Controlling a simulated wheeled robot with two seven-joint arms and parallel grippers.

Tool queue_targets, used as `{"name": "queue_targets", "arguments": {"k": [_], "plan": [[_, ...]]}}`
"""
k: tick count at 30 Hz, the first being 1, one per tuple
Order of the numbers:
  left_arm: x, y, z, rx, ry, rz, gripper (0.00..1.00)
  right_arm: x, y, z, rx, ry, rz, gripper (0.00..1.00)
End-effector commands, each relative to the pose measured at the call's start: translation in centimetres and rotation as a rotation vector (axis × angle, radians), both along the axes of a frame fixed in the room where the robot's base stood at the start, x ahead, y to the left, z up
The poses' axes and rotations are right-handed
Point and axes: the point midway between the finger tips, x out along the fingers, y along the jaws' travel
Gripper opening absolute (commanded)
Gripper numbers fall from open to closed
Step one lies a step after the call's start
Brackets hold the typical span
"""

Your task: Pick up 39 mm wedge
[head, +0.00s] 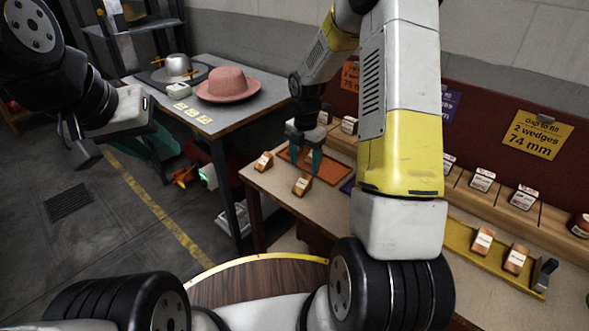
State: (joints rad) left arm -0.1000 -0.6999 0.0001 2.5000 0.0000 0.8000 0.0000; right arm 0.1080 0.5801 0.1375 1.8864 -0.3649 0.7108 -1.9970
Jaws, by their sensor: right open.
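Two small orange-brown wedges with pale labels are near my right gripper (304,160). One wedge (302,187) sits at the front edge of an orange tray (328,176), and the other wedge (263,161) sits to the left. The labels are too small to read, so I cannot tell which is 39 mm. My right gripper points down with its teal fingertips apart, above and just behind the nearer wedge, with nothing seen between them. My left gripper (80,145) is far left, away from the bench; its jaws are unclear.
More wedges (483,241) sit in a yellow tray (462,246) at the right, and several labelled blocks line a wooden rack (500,207). A grey table (240,120) holds a pink hat (228,84). My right arm hides the bench's middle.

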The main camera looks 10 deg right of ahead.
Motion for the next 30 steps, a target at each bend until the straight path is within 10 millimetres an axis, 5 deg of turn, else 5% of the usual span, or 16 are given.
{"name": "queue_targets", "arguments": {"k": [15,26,30], "plan": [[0.0,0.0,0.0,0.000,0.000,0.000,0.36,-0.5,0.2,-6.8,0.000,0.006,0.012,0.62],[0.0,0.0,0.0,0.000,0.000,0.000,0.36,-0.4,0.2,-7.8,0.000,0.003,0.011,0.62],[0.0,0.0,0.0,0.000,0.000,0.000,0.36,-0.4,0.2,-7.8,0.000,0.003,0.011,0.36]]}}
